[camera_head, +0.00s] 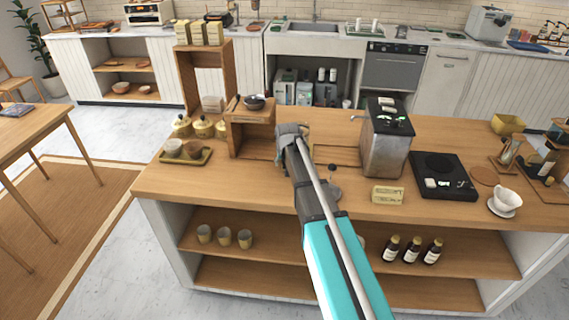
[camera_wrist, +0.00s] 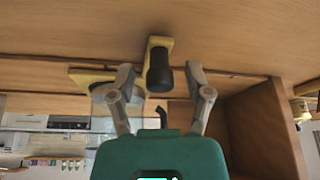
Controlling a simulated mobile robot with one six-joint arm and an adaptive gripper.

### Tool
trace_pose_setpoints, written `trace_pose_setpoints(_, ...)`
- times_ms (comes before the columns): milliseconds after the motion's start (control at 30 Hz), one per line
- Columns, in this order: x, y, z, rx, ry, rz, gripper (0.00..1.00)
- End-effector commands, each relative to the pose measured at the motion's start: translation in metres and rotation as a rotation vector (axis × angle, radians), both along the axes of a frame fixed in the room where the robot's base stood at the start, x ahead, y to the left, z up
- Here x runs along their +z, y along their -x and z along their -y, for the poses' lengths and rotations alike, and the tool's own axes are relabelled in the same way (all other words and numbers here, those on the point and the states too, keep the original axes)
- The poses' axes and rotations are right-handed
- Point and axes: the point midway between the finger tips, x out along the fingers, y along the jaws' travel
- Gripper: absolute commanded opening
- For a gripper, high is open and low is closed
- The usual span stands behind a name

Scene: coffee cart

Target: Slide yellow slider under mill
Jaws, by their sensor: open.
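The mill (camera_head: 250,117) is a wooden box-like stand with a dark bowl on top, left of my gripper in the head view. In the wrist view, the yellow slider (camera_wrist: 160,41) is a narrow yellow piece carrying a dark cylindrical knob (camera_wrist: 159,72). My gripper (camera_wrist: 159,76) is open, with one finger on each side of the knob; I cannot tell whether either touches it. In the head view my gripper (camera_head: 291,132) is close to the right side of the mill and hides the slider.
A metal machine (camera_head: 386,140) stands right of my arm, with a black scale (camera_head: 443,177) beyond it. A small dark-knobbed tool (camera_head: 333,183) stands beside my arm. The counter's front left is clear.

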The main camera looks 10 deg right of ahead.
Motion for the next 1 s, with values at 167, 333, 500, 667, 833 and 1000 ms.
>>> trace_pose_setpoints(167, 0.0001, 0.0001, 0.0003, 0.0, 0.0, 0.0, 0.54)
trace_pose_setpoints(333, 0.0001, 0.0001, 0.0006, -0.001, 0.0, 0.0, 0.22)
trace_pose_setpoints(500, 0.0001, 0.0002, 0.0007, -0.001, 0.0, 0.0, 0.0)
trace_pose_setpoints(667, 0.0001, 0.0001, 0.0009, -0.001, 0.0, 0.0, 0.0)
trace_pose_setpoints(833, 0.0, -0.0006, 0.0015, -0.004, 0.0, 0.0, 0.0)
trace_pose_setpoints(1000, 0.0001, -0.0035, 0.0023, -0.013, 0.0, 0.0, 0.0)
